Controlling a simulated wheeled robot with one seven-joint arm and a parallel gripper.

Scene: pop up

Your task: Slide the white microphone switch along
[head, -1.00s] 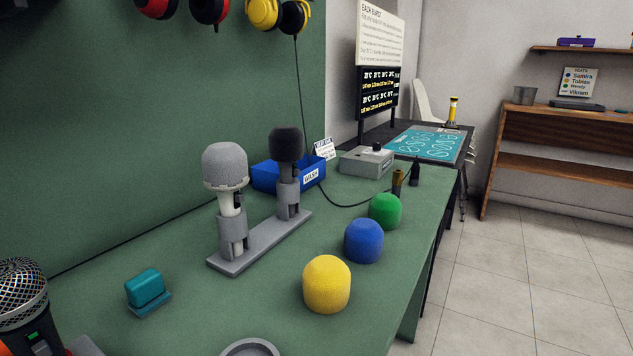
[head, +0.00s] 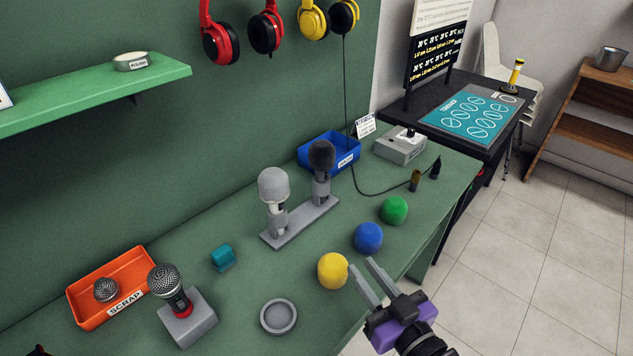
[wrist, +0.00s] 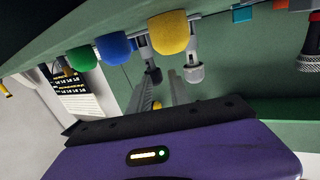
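The white microphone (head: 273,206) with a pale grey foam head stands upright in a grey two-clip stand (head: 283,238). It also shows upside down in the wrist view (wrist: 193,60). A small dark part shows on its right side, but I cannot make out the switch or its position. A microphone with a black foam head (head: 321,160) stands in the other clip. My gripper (head: 361,265) is open and empty beside the yellow foam cover (head: 332,270), near the table's front edge and apart from the white microphone. Its fingers also show in the wrist view (wrist: 161,80).
Blue (head: 368,237) and green (head: 394,210) foam covers stand along the front edge. A teal block (head: 223,257), grey dish (head: 278,317), orange scrap tray (head: 82,314) and black microphone on a grey base (head: 189,322) are to the left. A green shelf (head: 80,98) overhangs the left.

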